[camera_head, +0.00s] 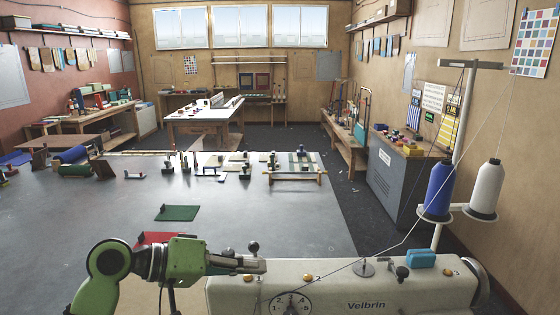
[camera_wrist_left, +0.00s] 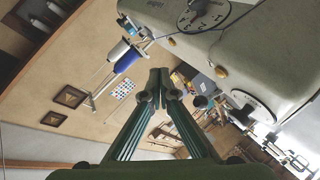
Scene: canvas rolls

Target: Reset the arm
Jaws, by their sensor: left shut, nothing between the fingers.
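My left arm comes in from the lower left in the head view. Its gripper (camera_head: 258,265) points right, beside the upper left end of the cream sewing machine (camera_head: 375,295). In the left wrist view the two green fingers of my left gripper (camera_wrist_left: 158,76) meet at their tips, with nothing between them. The sewing machine (camera_wrist_left: 250,50) fills the upper right of that view. From these views I cannot tell whether the gripper touches the machine. My right gripper is not in view.
The large grey table (camera_head: 70,225) has a bare front left area. A green sheet (camera_head: 177,213) and a red piece (camera_head: 158,237) lie near my arm.

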